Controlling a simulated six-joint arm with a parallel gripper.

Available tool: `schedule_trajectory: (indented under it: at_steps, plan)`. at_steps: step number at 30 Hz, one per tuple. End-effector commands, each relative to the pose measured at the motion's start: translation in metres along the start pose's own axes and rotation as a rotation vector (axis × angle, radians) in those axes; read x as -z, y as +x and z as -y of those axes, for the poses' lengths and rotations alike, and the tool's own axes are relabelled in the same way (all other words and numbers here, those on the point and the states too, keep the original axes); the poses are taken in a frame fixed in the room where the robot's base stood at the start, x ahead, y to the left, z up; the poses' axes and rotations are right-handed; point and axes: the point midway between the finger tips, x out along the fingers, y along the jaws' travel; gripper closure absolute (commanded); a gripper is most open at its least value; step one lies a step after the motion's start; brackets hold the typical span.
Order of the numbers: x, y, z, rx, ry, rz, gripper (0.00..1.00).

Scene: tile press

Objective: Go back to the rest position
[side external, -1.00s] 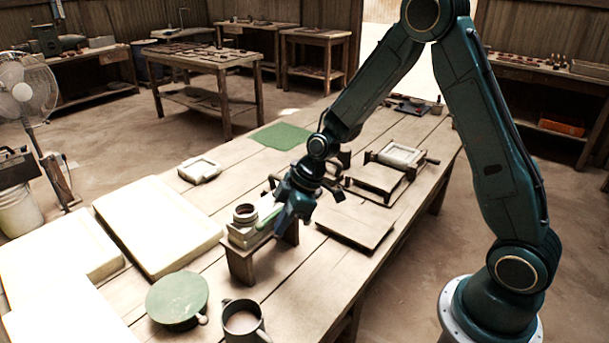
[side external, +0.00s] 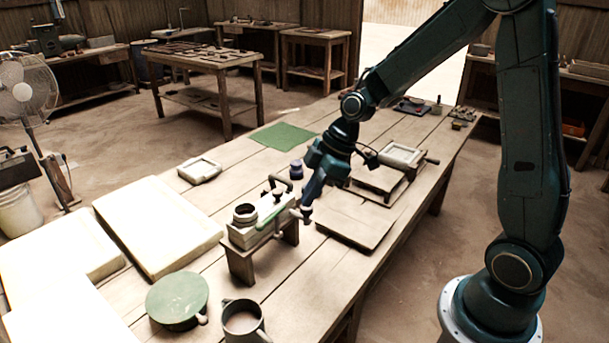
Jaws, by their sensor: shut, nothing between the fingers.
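My gripper (side external: 304,213) hangs over the work table (side external: 300,262), its tip pointing down beside the right end of a small wooden stand (side external: 240,262). It is shut and holds nothing. On the stand sit a pale block with a dark ring (side external: 245,213) on top and a green-handled tool (side external: 270,215). A dark metal clamp-like part (side external: 279,187) stands just left of my gripper. I cannot tell whether my gripper touches the stand or its parts.
A flat wooden board (side external: 355,226) lies right of my gripper, with a framed press (side external: 400,157) behind it. Large white slabs (side external: 157,225), a green round lid (side external: 177,298) and a dark mug (side external: 243,320) are at the left and front. A green mat (side external: 284,136) lies farther back.

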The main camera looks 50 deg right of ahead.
Motion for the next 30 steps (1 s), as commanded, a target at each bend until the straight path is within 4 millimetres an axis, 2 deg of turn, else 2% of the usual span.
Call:
schedule_trajectory:
  at_steps: [14,20,30]
  plan:
    - [0.002,-0.011,0.005,-0.012,0.015,0.009,1.0]
    - [0.005,-0.034,0.018,-0.051,0.069,0.035,1.0]
    - [0.003,-0.087,0.057,-0.159,0.24,0.076,1.0]
